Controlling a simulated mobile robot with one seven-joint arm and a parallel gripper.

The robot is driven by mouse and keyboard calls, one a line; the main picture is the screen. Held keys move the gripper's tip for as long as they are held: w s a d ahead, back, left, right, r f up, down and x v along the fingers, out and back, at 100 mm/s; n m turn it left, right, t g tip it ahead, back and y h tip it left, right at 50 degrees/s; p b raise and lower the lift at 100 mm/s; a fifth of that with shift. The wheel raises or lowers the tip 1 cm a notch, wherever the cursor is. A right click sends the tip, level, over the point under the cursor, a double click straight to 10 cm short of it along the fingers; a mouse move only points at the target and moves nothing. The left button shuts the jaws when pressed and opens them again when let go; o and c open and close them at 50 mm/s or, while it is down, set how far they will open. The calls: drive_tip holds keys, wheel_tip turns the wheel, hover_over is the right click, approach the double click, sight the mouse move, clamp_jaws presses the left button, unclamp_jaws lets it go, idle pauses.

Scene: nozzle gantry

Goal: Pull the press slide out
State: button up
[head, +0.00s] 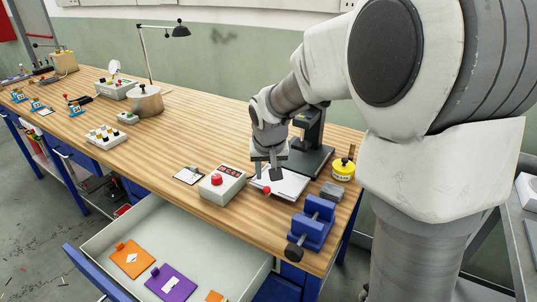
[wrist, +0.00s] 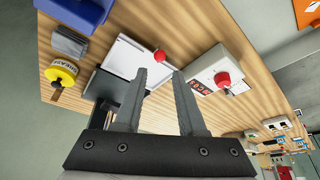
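The press (head: 312,135) is a dark grey stand with an upright column at the back right of the bench. Its slide (head: 291,184) is a flat pale plate with a red ball knob (head: 267,190) at its front edge. In the wrist view the slide (wrist: 126,56) lies beyond my fingers, and the red knob (wrist: 160,57) shows just past the fingertips. My gripper (head: 267,177) points down over the slide near the knob. In the wrist view its fingers (wrist: 168,68) are apart with nothing between them. I cannot tell how far the fingertips are above the knob.
A control box with a red button (head: 222,186) stands left of the slide. A blue vise (head: 314,222), a grey block (head: 332,192) and a yellow tape roll (head: 343,170) are to the right. Below the front edge, an open drawer (head: 100,240) sticks out.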

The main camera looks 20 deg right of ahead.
drive_tip(key=v, duration=0.6)
drive_tip(key=shift+r+p, duration=0.2)
drive_tip(key=shift+p, duration=0.15)
drive_tip(key=shift+s, duration=0.1)
drive_tip(key=s+r+n+p, duration=0.1)
drive_tip(key=s+r, duration=0.3)
drive_tip(key=s, duration=0.7)
drive_tip(key=s+r+n+t+y+p, duration=0.1)
drive_tip(key=s+r+p, duration=0.2)
drive_tip(key=s, duration=0.9)
drive_tip(key=shift+a+r+p, duration=0.3)
drive_tip(key=shift+a+r, duration=0.15)
drive_tip(key=shift+r, duration=0.5)
